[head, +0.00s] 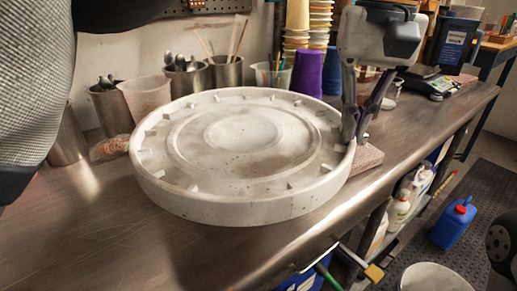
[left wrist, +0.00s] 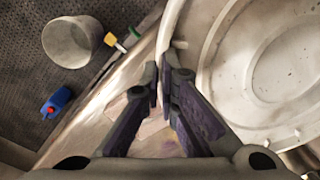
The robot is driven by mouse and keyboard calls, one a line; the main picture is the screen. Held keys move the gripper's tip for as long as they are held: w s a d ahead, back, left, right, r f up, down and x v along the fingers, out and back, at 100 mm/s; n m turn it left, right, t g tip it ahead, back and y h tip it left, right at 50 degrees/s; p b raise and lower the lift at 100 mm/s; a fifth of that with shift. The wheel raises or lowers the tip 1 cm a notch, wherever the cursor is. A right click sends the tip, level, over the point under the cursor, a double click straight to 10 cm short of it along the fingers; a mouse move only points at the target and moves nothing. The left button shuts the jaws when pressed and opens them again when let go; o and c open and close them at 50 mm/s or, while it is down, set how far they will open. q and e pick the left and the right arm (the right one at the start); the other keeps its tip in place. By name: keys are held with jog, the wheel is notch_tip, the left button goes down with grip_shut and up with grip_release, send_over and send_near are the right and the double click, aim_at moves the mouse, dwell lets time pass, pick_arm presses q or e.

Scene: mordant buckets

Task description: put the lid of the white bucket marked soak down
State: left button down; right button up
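The white lid (head: 240,150) is a large round disc with a raised rim, rings and short ribs on the face turned up. It lies nearly level over the steel bench; whether it touches the bench is unclear. My left gripper (head: 354,138) points down at the lid's right edge. In the left wrist view my left gripper (left wrist: 164,84) has its fingers close together on either side of the lid's rim, and the lid (left wrist: 270,60) fills the right. A whitish bucket (head: 440,279) stands on the floor, also in the left wrist view (left wrist: 72,42); no soak mark is readable. My right gripper does not show.
The steel bench (head: 60,235) is clear at front left. A pinkish block (head: 367,158) sits by the lid's right edge. Metal cups (head: 190,80), a purple cup stack (head: 307,73) and a scale (head: 437,86) stand behind. A blue jug (head: 453,224) stands on the floor.

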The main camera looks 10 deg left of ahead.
aim_at(286, 144)
pick_arm(q)
jog(key=s+a+f, duration=0.1)
jog(key=a, duration=0.2)
jog(key=s+a+f+p, duration=0.1)
jog(key=a, duration=0.1)
jog(key=s+a+f, duration=0.1)
jog(key=a, duration=0.2)
jog(key=shift+a+f+p, duration=0.25)
jog(key=shift+a+p, duration=0.1)
jog(key=shift+p, duration=0.05)
jog(key=a+f, duration=0.1)
jog(key=f, duration=0.1)
jog(key=a+f, duration=0.1)
jog(key=f, duration=0.1)
jog(key=a+f, duration=0.1)
jog(key=shift+s+a+f, duration=0.4)
notch_tip(286, 144, down, 2)
jog(key=shift+w+f, duration=0.15)
jog(key=shift+f, duration=0.25)
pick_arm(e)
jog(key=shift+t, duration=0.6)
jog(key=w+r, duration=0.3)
pick_arm(q)
jog(key=shift+f, duration=0.1)
jog(key=c, duration=1.8)
grip_release()
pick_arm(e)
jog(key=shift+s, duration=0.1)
